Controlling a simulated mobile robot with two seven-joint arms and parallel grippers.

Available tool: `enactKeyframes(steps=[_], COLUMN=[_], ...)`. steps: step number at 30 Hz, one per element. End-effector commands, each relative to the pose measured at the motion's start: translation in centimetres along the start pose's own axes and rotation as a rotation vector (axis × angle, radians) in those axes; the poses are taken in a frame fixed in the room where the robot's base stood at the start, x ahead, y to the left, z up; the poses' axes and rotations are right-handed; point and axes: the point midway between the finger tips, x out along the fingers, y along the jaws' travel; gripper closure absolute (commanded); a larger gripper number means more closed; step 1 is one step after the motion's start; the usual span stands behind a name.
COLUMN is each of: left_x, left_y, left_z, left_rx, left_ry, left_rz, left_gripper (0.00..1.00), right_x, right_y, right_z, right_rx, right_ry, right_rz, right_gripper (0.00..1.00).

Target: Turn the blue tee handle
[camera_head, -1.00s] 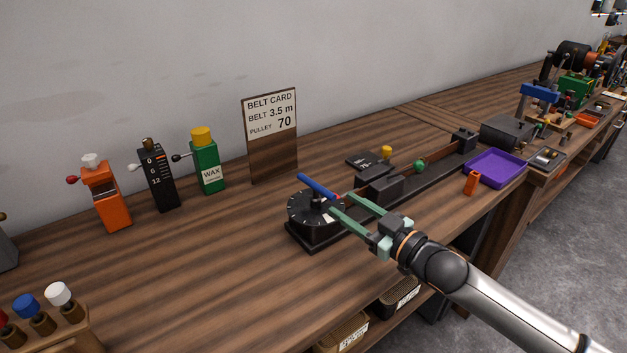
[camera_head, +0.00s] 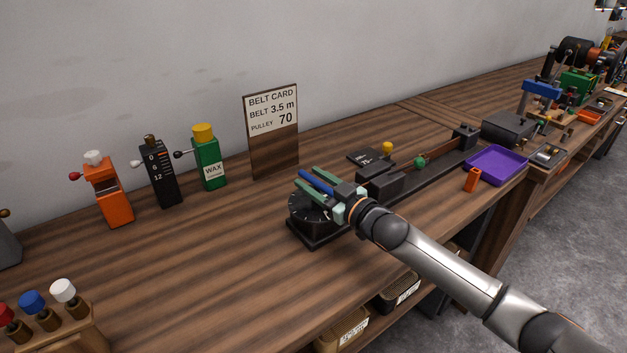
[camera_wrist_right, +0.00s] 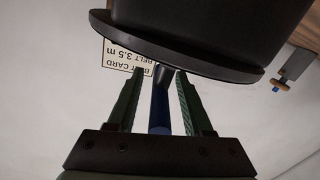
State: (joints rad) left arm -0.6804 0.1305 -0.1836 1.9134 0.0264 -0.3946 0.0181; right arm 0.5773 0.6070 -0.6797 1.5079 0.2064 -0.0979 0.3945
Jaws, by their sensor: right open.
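The blue tee handle (camera_head: 318,181) stands on top of a round black dial (camera_head: 309,211) with white marks, on a black base. My right gripper (camera_head: 314,184) is open, with its green fingers on either side of the blue bar. In the right wrist view the blue bar (camera_wrist_right: 159,108) runs between the two open fingers (camera_wrist_right: 154,95), with a gap showing on each side. The dark round dial (camera_wrist_right: 190,40) fills the top of that view. Part of the handle is hidden behind the gripper in the head view. My left gripper is not in view.
A belt card (camera_head: 272,125) stands behind the dial. A black rail with a green knob (camera_head: 420,162) runs right toward a purple tray (camera_head: 497,165). Orange, black and green units (camera_head: 208,163) stand at left.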

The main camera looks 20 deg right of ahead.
Motion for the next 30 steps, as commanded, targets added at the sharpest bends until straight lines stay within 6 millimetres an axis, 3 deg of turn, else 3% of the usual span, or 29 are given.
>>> enactKeyframes(steps=[4,17,30], left_x=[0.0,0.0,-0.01], left_y=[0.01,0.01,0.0], left_z=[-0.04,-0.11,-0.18], left_rx=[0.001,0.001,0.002], left_ry=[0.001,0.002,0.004], left_rz=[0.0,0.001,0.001], left_gripper=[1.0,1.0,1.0], right_x=[-0.01,-0.04,0.01], right_y=[0.0,0.01,-0.12], right_z=[-0.01,-0.01,-0.08], right_rx=[0.0,0.0,0.002], right_ry=[0.0,0.0,0.001], right_rz=[0.0,0.0,0.01], right_gripper=[0.51,1.0,1.0])
